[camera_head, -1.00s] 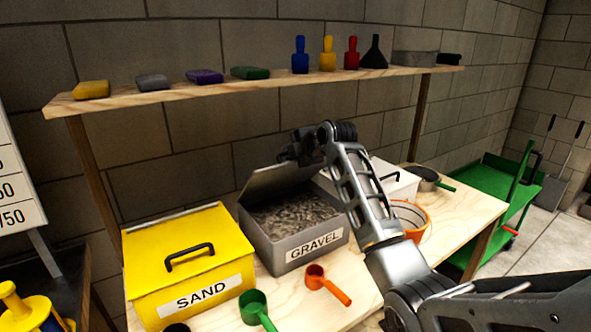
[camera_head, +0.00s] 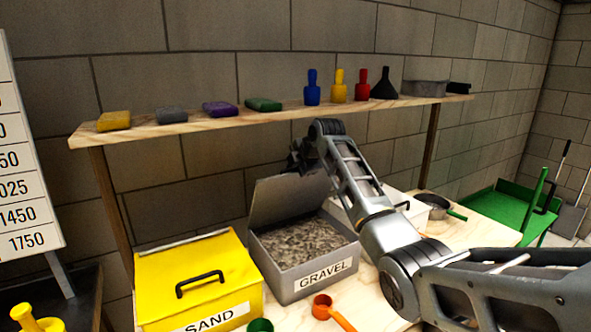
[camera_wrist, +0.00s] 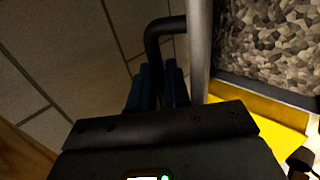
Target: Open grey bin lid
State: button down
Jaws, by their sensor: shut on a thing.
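The grey bin (camera_head: 305,280) labelled GRAVEL stands on the wooden bench with gravel inside. Its grey lid (camera_head: 285,200) is raised at the back edge, standing steeply tilted, so the gravel shows. In the wrist view, my gripper (camera_wrist: 160,80) is shut on the black lid handle (camera_wrist: 163,28), next to the lid's edge. Gravel (camera_wrist: 265,40) also shows in the wrist view.
A closed yellow SAND bin (camera_head: 200,280) stands left of the grey bin. A white bin (camera_head: 405,208) is partly hidden behind my arm. A shelf (camera_head: 210,122) with sponges and bottles runs above the bench, close over my gripper. An orange scoop (camera_head: 325,305) lies in front.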

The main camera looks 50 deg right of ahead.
jog(key=c, duration=1.4)
grip_release()
jog(key=shift+w+r, duration=0.2)
jog(key=shift+o, duration=0.4)
jog(key=shift+f, duration=0.1)
jog(key=shift+s, duration=0.1)
jog(key=shift+b+v, duration=0.55)
jog(key=shift+v, duration=3.45)
